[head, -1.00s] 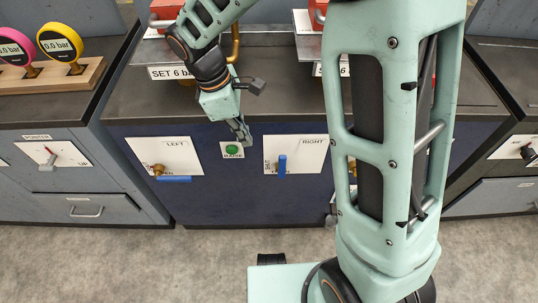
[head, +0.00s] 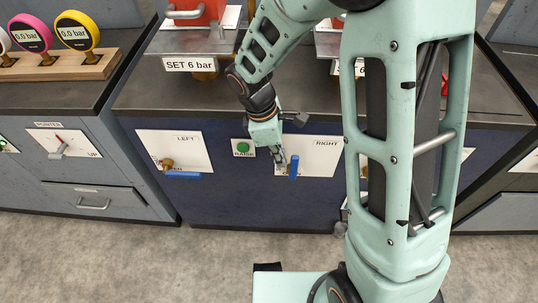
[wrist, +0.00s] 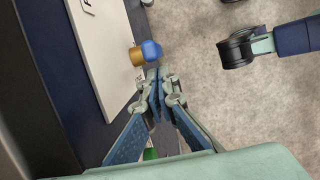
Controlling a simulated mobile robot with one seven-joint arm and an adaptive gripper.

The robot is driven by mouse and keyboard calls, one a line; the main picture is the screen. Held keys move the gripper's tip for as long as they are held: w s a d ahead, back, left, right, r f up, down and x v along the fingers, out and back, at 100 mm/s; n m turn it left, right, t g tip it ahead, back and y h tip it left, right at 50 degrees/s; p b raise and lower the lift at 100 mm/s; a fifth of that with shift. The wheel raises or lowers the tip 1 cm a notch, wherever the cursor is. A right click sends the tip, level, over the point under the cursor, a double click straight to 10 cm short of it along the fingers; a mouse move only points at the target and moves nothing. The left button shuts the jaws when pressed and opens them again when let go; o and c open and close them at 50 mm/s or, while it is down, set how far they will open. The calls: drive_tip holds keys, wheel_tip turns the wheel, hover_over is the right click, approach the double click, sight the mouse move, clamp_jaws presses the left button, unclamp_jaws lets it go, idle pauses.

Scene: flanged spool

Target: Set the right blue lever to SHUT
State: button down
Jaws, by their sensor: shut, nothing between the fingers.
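The right blue lever (head: 293,166) stands upright on the white panel marked RIGHT (head: 320,150). In the wrist view its blue end (wrist: 151,50) shows beside a brass fitting (wrist: 137,56). My gripper (head: 281,163) is just left of the lever in the head view, fingers shut and empty. In the wrist view the fingertips (wrist: 158,80) lie close to the blue end; I cannot tell if they touch it. The gripper covers part of the panel's lettering, and I cannot read the SHUT mark.
The left blue lever (head: 183,175) lies horizontal on the panel marked LEFT (head: 190,146). A green button (head: 243,147) is between the panels. The dark counter (head: 215,98) juts above them. The floor in front (head: 215,260) is clear.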

drive_tip(key=shift+d, duration=0.35)
drive_tip(key=shift+d+r+p, duration=0.1)
drive_tip(key=shift+r+p, duration=0.05)
drive_tip(key=shift+p, duration=0.15)
drive_tip(key=shift+d+y+p, duration=0.15)
drive_tip(key=shift+y+p, duration=0.15)
drive_tip(key=shift+p, duration=0.05)
